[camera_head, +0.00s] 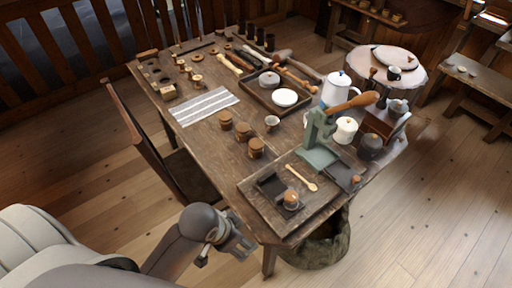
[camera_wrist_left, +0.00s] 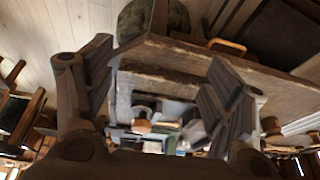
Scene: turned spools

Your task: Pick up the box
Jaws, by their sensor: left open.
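A dark brown squarish wooden box (camera_head: 378,124) stands at the right end of the table. Several small round lidded wooden containers, one of them at the middle (camera_head: 242,132), stand near the table's centre. I cannot tell which of these is the task's box. My left gripper (camera_head: 240,246) is low at the table's near left corner, outside the edge, apart from all of them. In the left wrist view the left gripper (camera_wrist_left: 160,62) is open and empty, with the table edge and items on the board seen between its fingers. My right gripper does not show.
The table (camera_head: 205,140) is crowded. A board (camera_head: 297,217) with a dark tray and wooden spoon lies at its near end, beside a green press (camera_head: 318,145). A chair (camera_head: 150,140) stands at the left side. A basket (camera_head: 318,252) sits under the near corner.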

